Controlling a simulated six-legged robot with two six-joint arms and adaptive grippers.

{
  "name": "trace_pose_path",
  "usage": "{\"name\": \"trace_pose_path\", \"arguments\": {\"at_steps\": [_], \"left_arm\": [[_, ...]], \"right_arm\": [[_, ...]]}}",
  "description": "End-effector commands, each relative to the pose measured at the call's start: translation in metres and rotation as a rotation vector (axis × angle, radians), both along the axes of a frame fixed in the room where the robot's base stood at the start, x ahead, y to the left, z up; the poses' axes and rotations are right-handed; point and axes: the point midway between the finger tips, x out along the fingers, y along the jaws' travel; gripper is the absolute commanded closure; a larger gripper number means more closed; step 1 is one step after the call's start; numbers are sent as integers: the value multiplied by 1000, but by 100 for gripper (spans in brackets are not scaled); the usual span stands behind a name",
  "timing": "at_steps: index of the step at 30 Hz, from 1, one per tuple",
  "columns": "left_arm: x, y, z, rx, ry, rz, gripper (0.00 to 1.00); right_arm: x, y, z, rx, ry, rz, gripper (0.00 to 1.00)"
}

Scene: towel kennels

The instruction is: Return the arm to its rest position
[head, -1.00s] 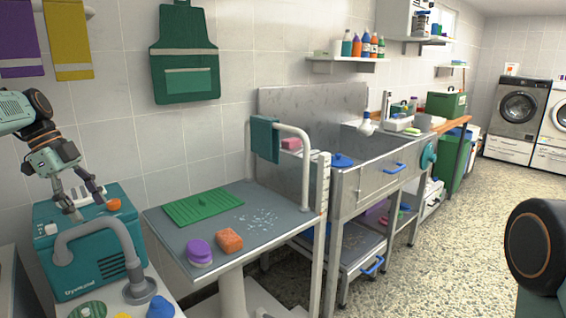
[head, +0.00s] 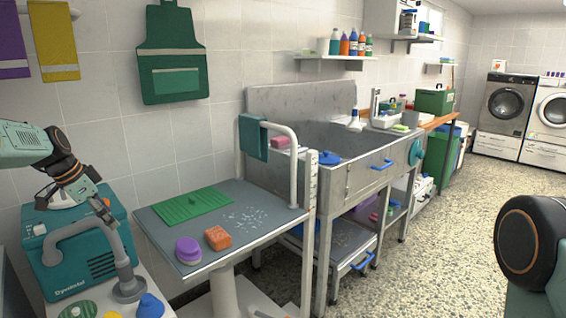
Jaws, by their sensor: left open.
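My left arm comes in from the left edge, and its gripper (head: 76,207) is open above the teal dryer box (head: 92,270). The fingers are spread wide, and I see nothing held between them. My right gripper is not in view.
The grooming table (head: 270,228) holds a green mat (head: 190,205), a purple brush (head: 188,249) and an orange sponge (head: 217,238). A steel sink (head: 340,145) stands beyond.

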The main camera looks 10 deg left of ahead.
Motion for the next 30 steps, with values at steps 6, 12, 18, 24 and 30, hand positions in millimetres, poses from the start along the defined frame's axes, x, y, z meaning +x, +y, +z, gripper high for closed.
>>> {"name": "trace_pose_path", "arguments": {"at_steps": [6,12,18,24,30], "left_arm": [[11,-51,-80,-44,-22,291,38],[-14,-112,-157,-94,-31,510,38],[-75,-175,-222,-141,-16,675,38],[-167,-231,-267,-169,34,787,38],[-285,-275,-287,-151,140,825,38]], "right_arm": [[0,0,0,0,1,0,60],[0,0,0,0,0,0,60],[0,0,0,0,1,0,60],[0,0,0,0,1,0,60],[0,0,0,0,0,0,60]]}}
